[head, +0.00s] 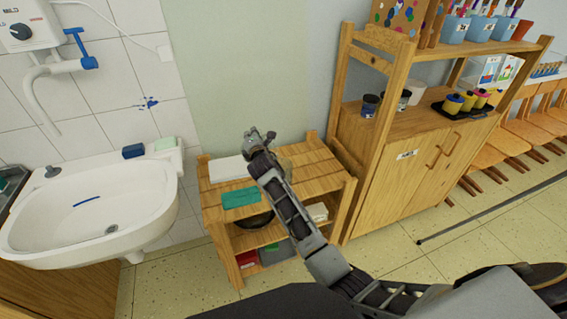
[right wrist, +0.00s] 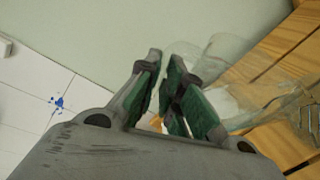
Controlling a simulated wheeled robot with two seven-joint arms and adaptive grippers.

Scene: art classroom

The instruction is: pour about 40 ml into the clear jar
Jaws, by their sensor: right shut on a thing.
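My right gripper (head: 259,143) is above the back of a low wooden shelf (head: 312,172), against the wall. In the right wrist view the green-padded fingers of my right gripper (right wrist: 170,85) are shut on a clear, see-through vessel (right wrist: 222,60), seen tilted beyond them. More clear outline shows to its right, over the wooden slats; I cannot tell whether it is a second vessel. I cannot make out a separate clear jar or any liquid level. In the head view the held vessel is too faint to make out. My left gripper is not in view.
A white cloth or paper (head: 228,168) and a green cloth (head: 241,198) lie on the shelf top. A white sink (head: 95,205) is at the left. A taller wooden cabinet (head: 400,170) with dark jars and paint pots stands at the right.

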